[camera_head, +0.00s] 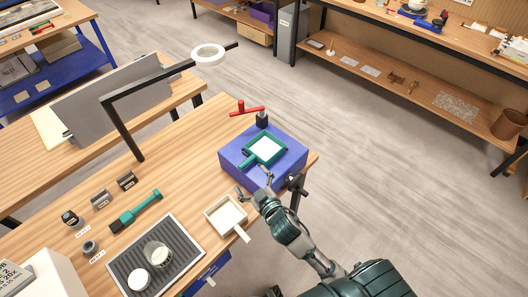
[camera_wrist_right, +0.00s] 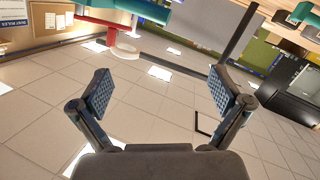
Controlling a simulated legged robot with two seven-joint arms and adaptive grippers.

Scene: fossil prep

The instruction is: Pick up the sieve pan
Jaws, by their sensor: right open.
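Two small square pans with handles show in the head view, and I cannot tell for sure which is the sieve pan. The other is a cream pan (camera_head: 213,214) with a pale handle, on the wooden table (camera_head: 150,180). My right gripper (camera_head: 254,182) is open and empty, by the box's front edge, between the two pans. In the wrist view the spread fingers (camera_wrist_right: 158,92) have nothing between them. My left gripper is not in view.
A red-handled tool (camera_head: 247,110) is behind the box. A black lamp arm with a white ring (camera_head: 208,54) stands over the table. A dark ribbed tray (camera_head: 125,268) holds two round pieces. A green-handled brush (camera_head: 140,208) lies to the left.

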